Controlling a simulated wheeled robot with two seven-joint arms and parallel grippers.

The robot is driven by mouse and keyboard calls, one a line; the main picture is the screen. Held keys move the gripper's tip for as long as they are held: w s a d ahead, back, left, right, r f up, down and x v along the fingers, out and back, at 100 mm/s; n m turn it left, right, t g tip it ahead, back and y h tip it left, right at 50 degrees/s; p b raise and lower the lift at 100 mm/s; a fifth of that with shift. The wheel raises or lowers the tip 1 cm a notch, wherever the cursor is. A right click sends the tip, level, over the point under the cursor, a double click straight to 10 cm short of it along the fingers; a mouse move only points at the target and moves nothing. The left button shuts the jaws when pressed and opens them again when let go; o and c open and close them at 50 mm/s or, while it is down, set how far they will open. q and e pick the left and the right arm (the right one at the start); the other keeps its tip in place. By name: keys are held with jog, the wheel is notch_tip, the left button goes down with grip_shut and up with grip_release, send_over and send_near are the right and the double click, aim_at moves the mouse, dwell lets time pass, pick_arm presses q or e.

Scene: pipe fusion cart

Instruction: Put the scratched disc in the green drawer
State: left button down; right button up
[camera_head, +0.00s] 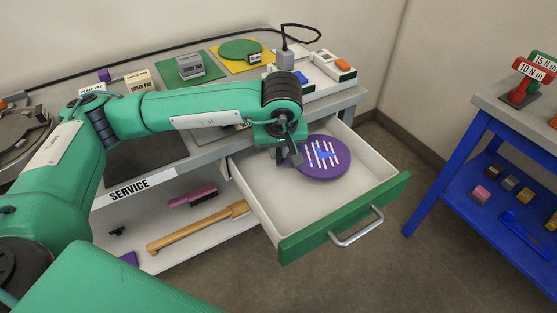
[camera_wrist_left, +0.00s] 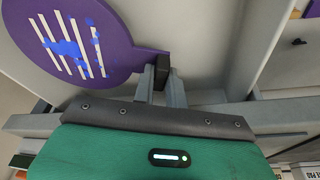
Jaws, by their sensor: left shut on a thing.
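The scratched disc (camera_head: 322,158) is a round purple plate with white stripes and blue marks. It also shows in the left wrist view (camera_wrist_left: 78,62), with a short tab and a dark grip end. My left gripper (camera_head: 289,155) is shut on that grip end, at the disc's left side in the head view; its fingers show in the left wrist view (camera_wrist_left: 160,88). The green drawer (camera_head: 345,215) is pulled open, with a white inside that looks empty. The disc is over the drawer's rear part; I cannot tell whether it touches the floor. My right gripper is out of view.
The bench top (camera_head: 345,100) behind the drawer carries a yellow mat (camera_head: 263,66), a green mat (camera_head: 213,67) and a grey-white tray (camera_head: 325,68). A shelf below holds a tan bar (camera_head: 195,228). A blue cart (camera_head: 455,165) stands right, with floor between.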

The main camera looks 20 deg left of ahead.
aim_at(278, 162)
pick_arm(q)
notch_tip(278, 162, down, 3)
jog(key=shift+r, duration=0.1)
jog(key=shift+f, duration=0.35)
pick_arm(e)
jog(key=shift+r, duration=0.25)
pick_arm(q)
jog(key=shift+f, duration=0.1)
jog(key=c, duration=1.4)
grip_release()
jog(key=shift+c, duration=0.2)
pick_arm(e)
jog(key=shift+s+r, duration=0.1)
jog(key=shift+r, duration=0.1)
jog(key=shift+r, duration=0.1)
